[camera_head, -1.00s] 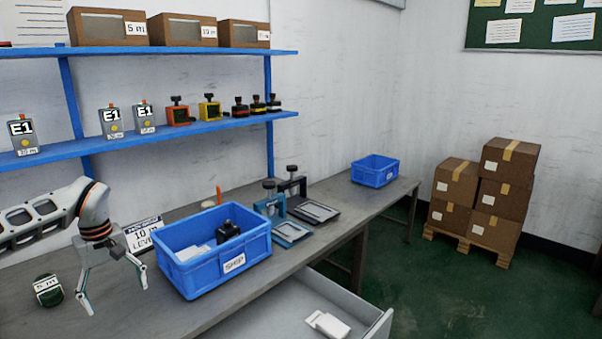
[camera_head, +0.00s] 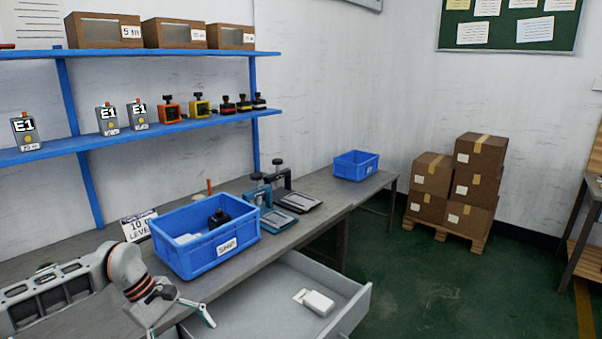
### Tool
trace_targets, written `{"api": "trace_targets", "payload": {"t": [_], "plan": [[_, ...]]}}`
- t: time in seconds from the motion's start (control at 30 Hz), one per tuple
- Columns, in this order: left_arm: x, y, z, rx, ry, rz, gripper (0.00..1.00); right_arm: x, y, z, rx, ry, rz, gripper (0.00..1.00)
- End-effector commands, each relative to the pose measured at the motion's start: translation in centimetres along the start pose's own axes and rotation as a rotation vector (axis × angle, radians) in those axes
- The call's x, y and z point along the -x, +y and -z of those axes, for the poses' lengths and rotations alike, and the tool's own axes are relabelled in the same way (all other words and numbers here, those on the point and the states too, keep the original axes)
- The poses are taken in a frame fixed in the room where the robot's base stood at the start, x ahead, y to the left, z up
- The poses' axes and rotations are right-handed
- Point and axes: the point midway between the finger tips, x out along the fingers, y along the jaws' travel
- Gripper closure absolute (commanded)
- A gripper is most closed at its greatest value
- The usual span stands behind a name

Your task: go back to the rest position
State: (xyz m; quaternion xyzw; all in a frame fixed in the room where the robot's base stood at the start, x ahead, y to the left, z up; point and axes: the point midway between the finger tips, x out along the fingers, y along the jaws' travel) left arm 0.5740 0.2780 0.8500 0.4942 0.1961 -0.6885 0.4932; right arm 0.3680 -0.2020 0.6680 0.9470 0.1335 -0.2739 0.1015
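My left gripper (camera_head: 180,325) is low in the head view, by the bench's front edge and the open drawer. Its fingers are spread apart with nothing seen between them, and the lower part is near the picture's bottom edge. My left arm lies across the bench's left end. My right gripper is not in view. A blue bin (camera_head: 190,262) with a label stands on the bench just behind my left gripper, holding a black part (camera_head: 218,218) and something white.
The grey drawer (camera_head: 250,300) stands open, with a white item (camera_head: 315,302) inside. Two clamp fixtures (camera_head: 272,218) and a second blue bin (camera_head: 340,166) stand further along the bench (camera_head: 325,190). Boxes (camera_head: 478,187) sit on a pallet. Green floor (camera_head: 430,285) is clear at right.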

Motion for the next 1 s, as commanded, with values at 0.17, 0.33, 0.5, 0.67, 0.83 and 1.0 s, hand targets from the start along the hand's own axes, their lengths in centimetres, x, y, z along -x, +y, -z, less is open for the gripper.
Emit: {"api": "trace_targets", "payload": {"t": [0.17,0.33,0.5,0.67,0.83,1.0], "plan": [[-7.7,1.8,-11.4,0.247,-0.359,-0.116,0.21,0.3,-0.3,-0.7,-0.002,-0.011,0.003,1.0],[-10.1,3.6,-20.1,0.601,-0.716,-0.185,0.21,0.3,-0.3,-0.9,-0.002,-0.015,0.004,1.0],[-9.8,5.3,-24.8,1.04,-1.071,-0.198,0.21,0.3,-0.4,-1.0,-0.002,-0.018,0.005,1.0],[-9.0,6.1,-24.6,1.513,-1.39,-0.163,0.21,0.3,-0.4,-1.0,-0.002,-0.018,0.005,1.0],[-9.6,4.4,-20.5,2.056,-1.708,-0.082,0.21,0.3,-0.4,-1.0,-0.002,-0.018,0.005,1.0],[-12.5,-1.0,-14.6,-2.369,1.81,-0.024,0.21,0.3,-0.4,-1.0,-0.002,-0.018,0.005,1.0]]}}
